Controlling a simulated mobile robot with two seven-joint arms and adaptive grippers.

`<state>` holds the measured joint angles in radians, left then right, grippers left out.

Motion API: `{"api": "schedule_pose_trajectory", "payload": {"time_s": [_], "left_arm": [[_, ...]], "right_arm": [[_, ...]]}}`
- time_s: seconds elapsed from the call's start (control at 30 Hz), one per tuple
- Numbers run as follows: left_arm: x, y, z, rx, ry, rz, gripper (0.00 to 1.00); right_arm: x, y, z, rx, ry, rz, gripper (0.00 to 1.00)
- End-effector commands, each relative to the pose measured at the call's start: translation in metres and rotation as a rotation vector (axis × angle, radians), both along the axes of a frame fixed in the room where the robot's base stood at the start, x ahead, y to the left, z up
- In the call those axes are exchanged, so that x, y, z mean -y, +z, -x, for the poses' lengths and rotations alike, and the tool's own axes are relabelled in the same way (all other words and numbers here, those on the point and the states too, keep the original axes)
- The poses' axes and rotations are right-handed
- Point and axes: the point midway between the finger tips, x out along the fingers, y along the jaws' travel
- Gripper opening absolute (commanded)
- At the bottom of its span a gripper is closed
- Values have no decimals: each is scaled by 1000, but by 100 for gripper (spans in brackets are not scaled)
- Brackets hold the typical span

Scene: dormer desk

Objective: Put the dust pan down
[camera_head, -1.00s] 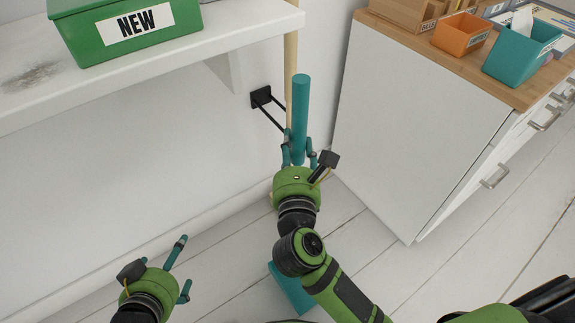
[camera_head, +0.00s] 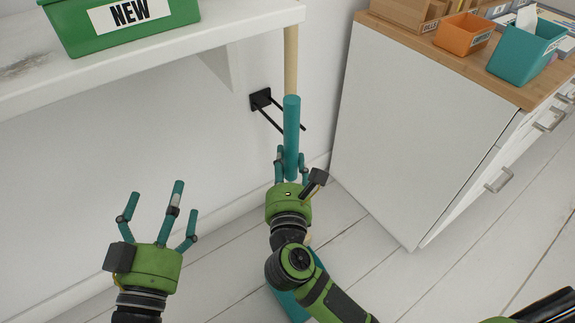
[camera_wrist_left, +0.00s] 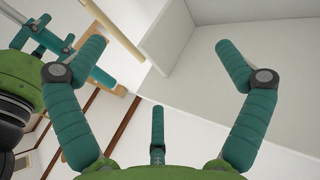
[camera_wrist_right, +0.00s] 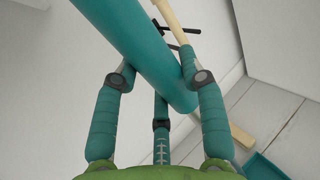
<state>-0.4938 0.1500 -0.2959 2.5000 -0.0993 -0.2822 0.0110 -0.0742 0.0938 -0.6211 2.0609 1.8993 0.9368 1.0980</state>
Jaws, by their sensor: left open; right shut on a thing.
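The dust pan has a teal tube handle (camera_head: 291,125), held nearly upright by my right gripper (camera_head: 291,160). In the right wrist view the teal tube (camera_wrist_right: 135,45) runs between the fingers, which are shut on it. A teal pan part (camera_head: 297,298) shows low down near the floor, mostly hidden behind my right arm. Its edge also shows in the right wrist view (camera_wrist_right: 262,168). I cannot tell whether it touches the floor. My left gripper (camera_head: 160,205) is open and empty, left of the handle and apart from it.
A black wall bracket (camera_head: 261,98) with two prongs and a pale wooden pole (camera_head: 291,60) are just behind the handle. A white shelf (camera_head: 230,33) bears a green "NEW" box (camera_head: 120,22). A white cabinet (camera_head: 420,120) stands right. White plank floor (camera_head: 350,255) is clear between.

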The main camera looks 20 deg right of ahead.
Motion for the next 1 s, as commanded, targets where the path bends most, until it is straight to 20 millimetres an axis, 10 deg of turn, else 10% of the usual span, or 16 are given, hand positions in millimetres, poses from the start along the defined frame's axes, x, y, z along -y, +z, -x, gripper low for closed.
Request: {"api": "schedule_pose_trajectory", "payload": {"time_s": [0.57,0.6,0.67,1.0], "left_arm": [[3,10,2,53,-9,15,100],[3,11,3,58,-10,17,100],[3,12,3,58,-10,17,100],[3,12,3,56,-10,16,100]], "right_arm": [[0,-1,0,5,0,0,0],[0,-3,0,0,-1,0,45],[0,-3,0,0,-1,0,65],[0,-2,0,0,0,0,65]]}}
